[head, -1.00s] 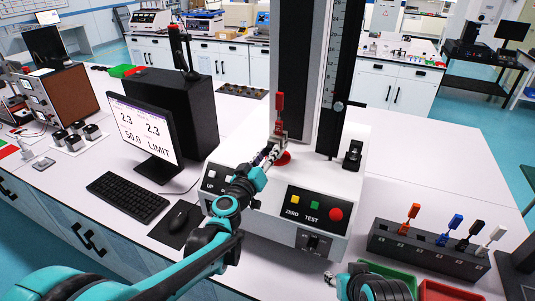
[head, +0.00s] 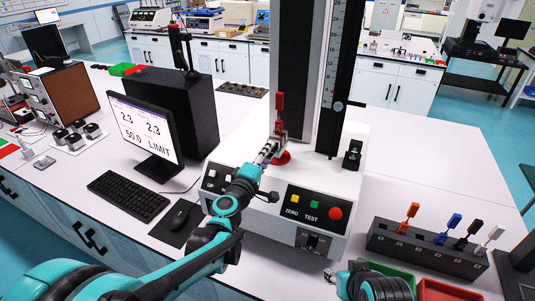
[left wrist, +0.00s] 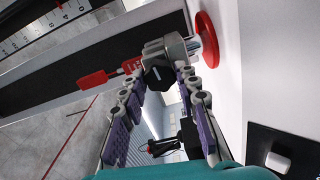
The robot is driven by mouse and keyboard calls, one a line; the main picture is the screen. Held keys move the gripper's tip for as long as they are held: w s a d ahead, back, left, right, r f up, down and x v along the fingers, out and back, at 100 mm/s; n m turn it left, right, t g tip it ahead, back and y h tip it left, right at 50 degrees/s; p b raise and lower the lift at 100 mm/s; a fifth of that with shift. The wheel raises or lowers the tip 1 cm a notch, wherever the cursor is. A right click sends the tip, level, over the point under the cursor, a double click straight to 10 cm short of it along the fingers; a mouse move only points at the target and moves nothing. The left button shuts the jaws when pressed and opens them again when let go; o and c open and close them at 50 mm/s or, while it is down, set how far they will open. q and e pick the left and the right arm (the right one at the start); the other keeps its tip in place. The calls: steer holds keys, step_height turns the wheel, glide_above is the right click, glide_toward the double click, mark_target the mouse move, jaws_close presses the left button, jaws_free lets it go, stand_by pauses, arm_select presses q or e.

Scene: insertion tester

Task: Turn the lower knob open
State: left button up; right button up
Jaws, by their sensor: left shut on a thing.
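The lower knob (left wrist: 158,78) is a dark, faceted knob on the grey metal lower grip (left wrist: 170,48) of the tester. In the left wrist view it sits between my left gripper's fingertips (left wrist: 162,82), which are closed on its sides. In the head view my left gripper (head: 268,152) reaches the lower grip (head: 279,135) from the left, and its fingers hide the knob. A red specimen (head: 280,105) stands upright in the grip above a red disc (head: 282,158). My right gripper (head: 331,276) shows only partly at the bottom; its jaw state is unclear.
The tester base has a red button (head: 335,214) and other buttons in front. A rack (head: 425,247) with several coloured specimens stands right, near green and red trays (head: 440,290). A monitor (head: 145,135) and keyboard (head: 130,197) are left.

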arm_select(q)
steer(key=n, duration=0.4)
steer(key=shift+n, duration=0.3)
steer(key=n, duration=0.4)
steer(key=shift+n, duration=0.3)
steer(key=n, duration=0.4)
steer(key=shift+n, duration=1.9)
steer(key=o, duration=1.2)
steer(key=shift+c, duration=0.2)
